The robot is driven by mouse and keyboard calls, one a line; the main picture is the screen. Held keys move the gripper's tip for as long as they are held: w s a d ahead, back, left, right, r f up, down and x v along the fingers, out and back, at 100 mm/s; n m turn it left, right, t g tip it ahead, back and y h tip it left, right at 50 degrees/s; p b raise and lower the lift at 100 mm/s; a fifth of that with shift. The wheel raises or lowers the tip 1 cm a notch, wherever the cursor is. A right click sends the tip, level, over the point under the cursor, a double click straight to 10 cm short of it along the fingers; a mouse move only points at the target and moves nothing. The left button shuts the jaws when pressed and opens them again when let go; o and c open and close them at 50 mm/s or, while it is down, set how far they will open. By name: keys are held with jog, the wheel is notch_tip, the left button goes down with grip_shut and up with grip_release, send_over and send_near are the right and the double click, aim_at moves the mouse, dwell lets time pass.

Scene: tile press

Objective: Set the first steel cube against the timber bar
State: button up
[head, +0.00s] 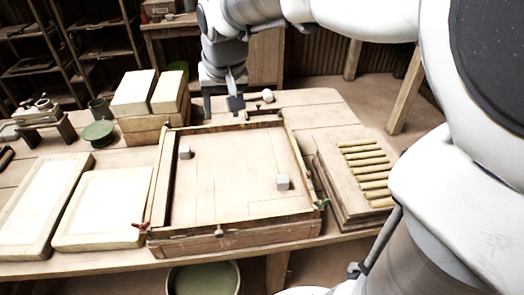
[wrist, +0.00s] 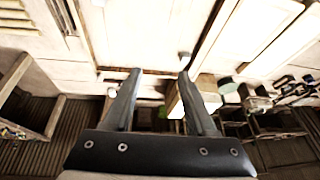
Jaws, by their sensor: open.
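Two small grey steel cubes lie apart on the pale floor of a shallow wooden frame in the head view. One cube (head: 185,152) is near the far left corner, the other cube (head: 283,182) is near the right side. Timber bars edge the frame, including a near bar (head: 230,234) and a far bar (head: 226,124); I cannot tell which is the task's bar. My gripper (head: 235,104) hangs above the far edge of the frame, away from both cubes. In the wrist view my gripper (wrist: 159,72) is open and empty, with a small cube (wrist: 184,54) partly showing beyond one fingertip.
Pale slabs (head: 100,210) lie left of the frame, and pale blocks (head: 147,92) stand on a wooden box behind it. A board with several yellowish rods (head: 366,165) lies to the right. Small clamps (head: 322,203) stick out at the frame's corners. The frame's middle is clear.

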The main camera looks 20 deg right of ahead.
jog(key=s+d, duration=0.1)
jog(key=s, duration=0.9)
jog(key=s+d+n, duration=0.1)
jog(key=s+d, duration=0.1)
jog(key=s, duration=0.7)
jog(key=shift+s+d+f+t, duration=0.3)
jog(key=shift+s+f+t, duration=0.1)
jog(key=shift+f, duration=0.05)
jog(key=shift+r, duration=0.1)
jog(key=shift+c, duration=0.2)
